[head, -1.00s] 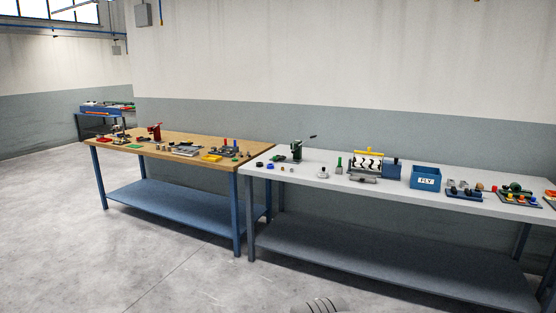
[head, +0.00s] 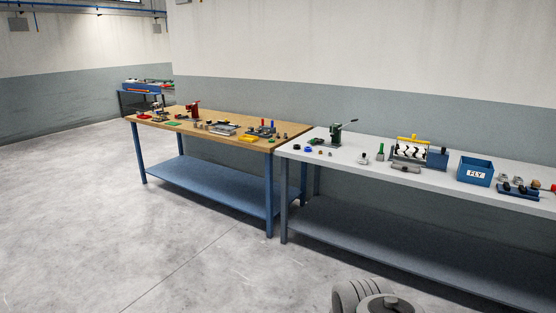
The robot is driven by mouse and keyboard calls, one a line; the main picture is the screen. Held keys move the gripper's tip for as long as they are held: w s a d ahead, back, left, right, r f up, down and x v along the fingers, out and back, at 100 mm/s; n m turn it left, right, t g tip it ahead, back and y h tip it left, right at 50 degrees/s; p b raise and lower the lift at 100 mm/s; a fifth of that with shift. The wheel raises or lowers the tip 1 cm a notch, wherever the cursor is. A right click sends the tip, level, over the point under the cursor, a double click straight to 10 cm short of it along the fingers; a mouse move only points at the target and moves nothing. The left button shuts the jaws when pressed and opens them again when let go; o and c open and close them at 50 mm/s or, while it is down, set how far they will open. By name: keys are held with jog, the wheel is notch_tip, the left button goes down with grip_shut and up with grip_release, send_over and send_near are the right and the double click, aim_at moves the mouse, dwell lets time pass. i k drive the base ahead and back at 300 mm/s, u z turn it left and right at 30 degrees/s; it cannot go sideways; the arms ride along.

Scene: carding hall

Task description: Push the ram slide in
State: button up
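I cannot single out a ram slide at this distance. Two press-like devices show in the head view. A dark green one (head: 336,134) with a lever pointing up to the right stands at the left end of the grey-white table (head: 405,172). A red one (head: 193,109) stands toward the back of the wooden-topped table (head: 180,127). Whether either has a slide, and how far out it is, is too small to tell. My gripper is not in view. A grey rounded part of my own arm shows at the bottom edge, well apart from both tables.
A roller machine (head: 411,150) with a yellow handle and a blue bin (head: 475,170) marked FLY stand on the grey-white table. Several small parts lie on both tables. A blue bench (head: 147,87) stands far back left. The concrete floor (head: 80,220) in front is clear.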

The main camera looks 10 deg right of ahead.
aim_at(316, 140)
jog(key=z, duration=0.3)
jog(key=i, duration=2.4)
jog(key=u, duration=0.3)
jog(key=i, duration=2.35)
jog(key=u, duration=0.45)
